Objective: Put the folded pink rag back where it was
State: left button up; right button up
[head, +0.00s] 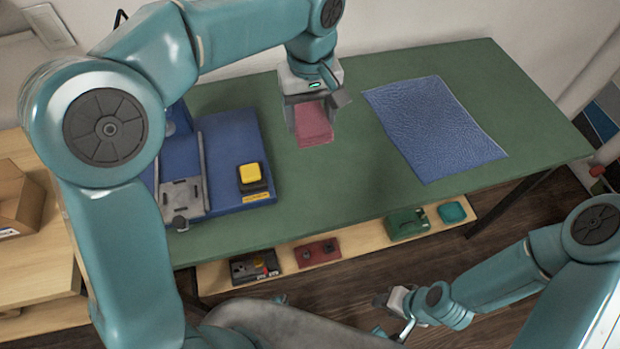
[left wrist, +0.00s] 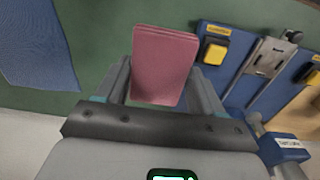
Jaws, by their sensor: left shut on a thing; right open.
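The folded pink rag (head: 313,123) is held in my left gripper (head: 311,108) over the green table, between the blue fixture and the blue mat. In the left wrist view the rag (left wrist: 163,62) stands out from between the two fingers of the left gripper (left wrist: 160,85), which are shut on it. I cannot tell whether the rag touches the table. My right gripper (head: 396,312) is open and empty, low in front of the table, over the floor.
The green table (head: 340,190) is bare around the rag. A blue textured mat (head: 435,125) lies to the right. A blue fixture (head: 235,140) with a yellow button (head: 250,173) stands left. A shelf below holds a dark board (head: 255,266), a red board (head: 318,252), a green part (head: 408,223) and a teal piece (head: 452,212).

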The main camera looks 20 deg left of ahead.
pick_arm(q)
jog(key=b, duration=0.2)
send_over(310, 182)
notch_tip(310, 182, down, 15)
jog(key=shift+r, duration=0.2)
jog(key=shift+f, duration=2.35)
jog(key=shift+f, duration=0.25)
jog(key=o, duration=1)
jog(key=shift+r, duration=0.1)
jog(key=shift+r, duration=0.1)
